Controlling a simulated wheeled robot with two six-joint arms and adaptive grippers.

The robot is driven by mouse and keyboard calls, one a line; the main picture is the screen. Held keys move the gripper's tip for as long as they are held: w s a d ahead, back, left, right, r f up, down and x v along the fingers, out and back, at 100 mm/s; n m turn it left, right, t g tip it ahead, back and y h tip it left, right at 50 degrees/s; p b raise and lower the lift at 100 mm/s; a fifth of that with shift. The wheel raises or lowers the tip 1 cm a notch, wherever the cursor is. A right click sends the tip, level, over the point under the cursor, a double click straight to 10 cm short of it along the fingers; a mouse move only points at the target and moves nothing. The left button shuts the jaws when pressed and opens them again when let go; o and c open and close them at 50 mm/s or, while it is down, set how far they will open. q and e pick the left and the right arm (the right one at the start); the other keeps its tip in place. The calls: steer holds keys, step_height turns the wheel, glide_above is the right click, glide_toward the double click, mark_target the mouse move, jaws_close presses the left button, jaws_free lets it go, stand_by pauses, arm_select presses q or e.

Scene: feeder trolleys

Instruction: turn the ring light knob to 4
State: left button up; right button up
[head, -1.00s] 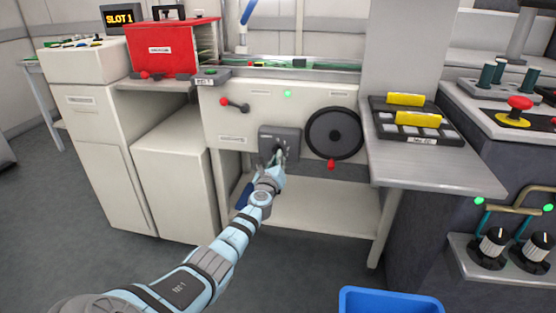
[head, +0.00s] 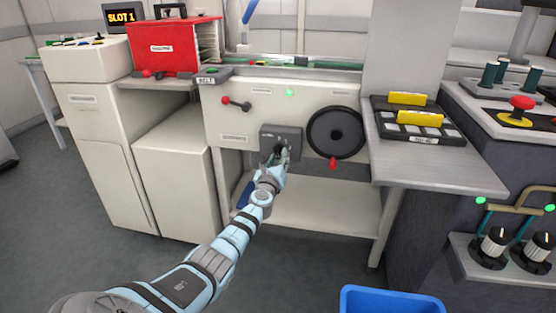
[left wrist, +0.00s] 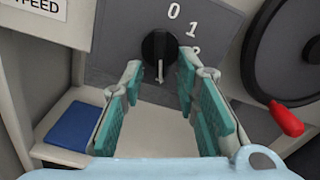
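A black knob (left wrist: 158,46) sits on a grey panel, with the numerals 0, 1 and a partly hidden 2 at its upper right. Its white pointer line points down. No ring light label is readable in either view. My left gripper (left wrist: 161,66) is open, its teal-padded fingers at either side of the knob in the wrist view. The knob appears just beyond the fingertips; contact cannot be told. In the head view the left gripper (head: 278,152) is at the grey box (head: 291,131) under the conveyor and hides its knob. My right gripper is not in view.
A black handwheel (head: 335,131) with a red handle is close right of the box. A label (left wrist: 38,6) ending in "EED" is at the upper left. Two more knobs (head: 491,243) (head: 536,250) stand far right. A blue bin (head: 390,300) is in front.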

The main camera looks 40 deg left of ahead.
arm_select(q)
steer(key=v, duration=1.2)
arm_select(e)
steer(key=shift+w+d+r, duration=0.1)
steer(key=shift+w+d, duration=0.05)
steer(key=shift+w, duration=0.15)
